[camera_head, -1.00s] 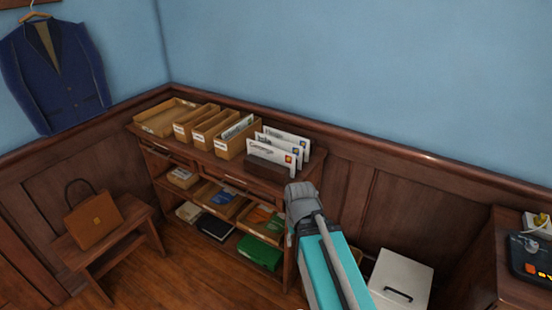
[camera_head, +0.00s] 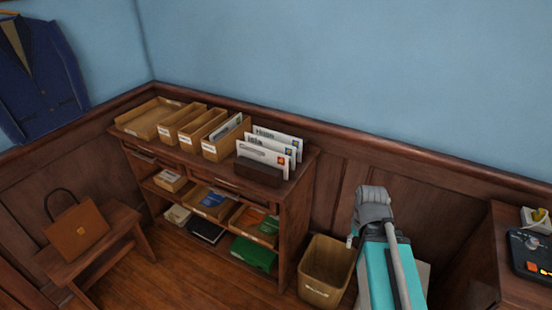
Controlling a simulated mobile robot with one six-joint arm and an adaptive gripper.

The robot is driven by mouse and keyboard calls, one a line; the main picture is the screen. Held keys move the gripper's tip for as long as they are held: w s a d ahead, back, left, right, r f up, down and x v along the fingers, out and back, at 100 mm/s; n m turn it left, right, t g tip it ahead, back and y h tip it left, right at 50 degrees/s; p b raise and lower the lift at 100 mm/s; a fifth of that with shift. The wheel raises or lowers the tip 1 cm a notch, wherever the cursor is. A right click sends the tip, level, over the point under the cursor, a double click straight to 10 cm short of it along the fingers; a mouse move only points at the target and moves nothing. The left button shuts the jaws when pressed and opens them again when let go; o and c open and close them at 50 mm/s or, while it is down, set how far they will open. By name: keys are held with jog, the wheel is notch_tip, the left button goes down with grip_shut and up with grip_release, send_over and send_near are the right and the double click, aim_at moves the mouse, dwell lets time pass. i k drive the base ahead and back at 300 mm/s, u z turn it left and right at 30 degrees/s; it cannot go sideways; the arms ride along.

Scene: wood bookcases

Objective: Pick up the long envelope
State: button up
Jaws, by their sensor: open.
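Several white long envelopes stand upright in a dark wooden holder (camera_head: 259,171) at the right end of the bookcase top. The front envelope (camera_head: 262,156) has handwriting and a coloured stamp; a middle envelope (camera_head: 284,147) and a rear envelope (camera_head: 290,139) show behind it. I cannot tell which one the task means. My gripper (camera_head: 352,240) is at the end of my grey and teal arm, right of the bookcase and lower than the envelopes. Only a small part of it shows; it is apart from the envelopes and holds nothing visible.
The wooden bookcase (camera_head: 291,212) carries sorting boxes (camera_head: 222,149) and a tray (camera_head: 146,132) left of the envelopes. A bin (camera_head: 322,287) stands at its right. A bench (camera_head: 118,222) with a brown bag (camera_head: 76,231) is at left. A desk (camera_head: 478,272) stands at right.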

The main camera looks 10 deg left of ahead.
aim_at(274, 160)
jog(key=z, duration=0.35)
jog(key=k, duration=0.9)
jog(key=u, duration=0.85)
jog(key=i, duration=1)
